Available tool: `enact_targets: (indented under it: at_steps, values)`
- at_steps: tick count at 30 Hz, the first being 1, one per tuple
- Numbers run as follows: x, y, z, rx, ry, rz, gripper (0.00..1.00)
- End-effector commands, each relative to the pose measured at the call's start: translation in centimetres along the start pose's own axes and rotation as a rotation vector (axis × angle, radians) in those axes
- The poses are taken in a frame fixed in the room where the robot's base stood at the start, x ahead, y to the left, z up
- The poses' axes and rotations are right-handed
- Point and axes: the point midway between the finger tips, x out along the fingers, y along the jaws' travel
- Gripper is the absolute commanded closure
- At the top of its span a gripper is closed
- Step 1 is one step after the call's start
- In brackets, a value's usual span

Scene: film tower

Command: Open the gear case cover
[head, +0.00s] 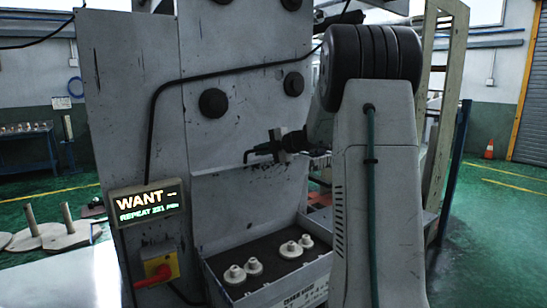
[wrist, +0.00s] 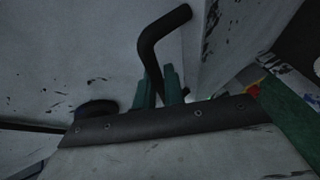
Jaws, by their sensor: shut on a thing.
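The gear case (head: 232,291) is an open grey box at the foot of the machine, with several pale gears (head: 290,249) on its dark floor. The gear case cover (head: 240,205) is a scuffed grey panel standing up behind the box, roughly upright. A black bent handle (head: 256,153) is at its top edge. My gripper (head: 283,147) is at that edge, small and dark in the head view. In the wrist view, the green fingers of my gripper (wrist: 160,88) are shut on the lower part of the black handle (wrist: 161,30).
The machine's tall grey front (head: 240,110) stands close behind the cover, with black round knobs. A lit sign (head: 147,202) and a red switch (head: 158,271) are at the left. Discs with posts (head: 65,230) lie further left.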

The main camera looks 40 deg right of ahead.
Motion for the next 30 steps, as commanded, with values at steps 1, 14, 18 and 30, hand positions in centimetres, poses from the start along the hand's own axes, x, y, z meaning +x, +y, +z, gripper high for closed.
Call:
enact_targets:
  at_steps: [1, 14, 18, 30]
  values:
    - [0.52, 0.13, -0.25, 0.003, 0.007, -0.012, 1.0]
    - [1.31, 0.36, -0.58, 0.013, 0.013, -0.037, 1.0]
    - [1.34, 0.34, -0.62, 0.013, 0.013, -0.037, 0.84]
    - [0.99, 0.4, -0.64, 0.011, 0.012, -0.036, 0.67]
